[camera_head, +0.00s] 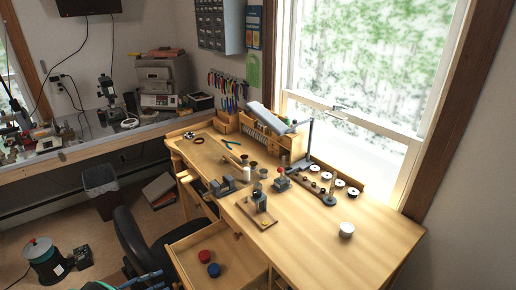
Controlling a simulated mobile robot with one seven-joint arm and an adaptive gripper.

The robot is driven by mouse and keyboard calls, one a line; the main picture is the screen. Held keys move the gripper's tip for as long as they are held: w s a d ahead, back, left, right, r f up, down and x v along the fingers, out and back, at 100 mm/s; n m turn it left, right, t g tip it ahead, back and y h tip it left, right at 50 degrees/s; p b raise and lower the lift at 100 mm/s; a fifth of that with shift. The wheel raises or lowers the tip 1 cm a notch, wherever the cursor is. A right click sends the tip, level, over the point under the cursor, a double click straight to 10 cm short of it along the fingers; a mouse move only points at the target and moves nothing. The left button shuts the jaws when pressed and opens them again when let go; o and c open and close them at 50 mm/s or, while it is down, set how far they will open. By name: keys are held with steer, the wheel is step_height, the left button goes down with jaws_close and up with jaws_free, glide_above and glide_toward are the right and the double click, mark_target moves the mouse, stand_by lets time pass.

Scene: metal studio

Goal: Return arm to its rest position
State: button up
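My arm and gripper do not show in the head view. A wooden workbench (300,232) stands in front of the window. Its drawer (238,262) is pulled open, and a red round object (204,256) and a blue round object (214,270) lie inside. A small white round container (346,229) stands on the bench's right part. A small grey metal tool on a wooden block (261,203) stands near the front edge.
A black chair (138,245) stands left of the open drawer. A second bench (85,146) runs along the left wall. The workbench's right front is mostly clear.

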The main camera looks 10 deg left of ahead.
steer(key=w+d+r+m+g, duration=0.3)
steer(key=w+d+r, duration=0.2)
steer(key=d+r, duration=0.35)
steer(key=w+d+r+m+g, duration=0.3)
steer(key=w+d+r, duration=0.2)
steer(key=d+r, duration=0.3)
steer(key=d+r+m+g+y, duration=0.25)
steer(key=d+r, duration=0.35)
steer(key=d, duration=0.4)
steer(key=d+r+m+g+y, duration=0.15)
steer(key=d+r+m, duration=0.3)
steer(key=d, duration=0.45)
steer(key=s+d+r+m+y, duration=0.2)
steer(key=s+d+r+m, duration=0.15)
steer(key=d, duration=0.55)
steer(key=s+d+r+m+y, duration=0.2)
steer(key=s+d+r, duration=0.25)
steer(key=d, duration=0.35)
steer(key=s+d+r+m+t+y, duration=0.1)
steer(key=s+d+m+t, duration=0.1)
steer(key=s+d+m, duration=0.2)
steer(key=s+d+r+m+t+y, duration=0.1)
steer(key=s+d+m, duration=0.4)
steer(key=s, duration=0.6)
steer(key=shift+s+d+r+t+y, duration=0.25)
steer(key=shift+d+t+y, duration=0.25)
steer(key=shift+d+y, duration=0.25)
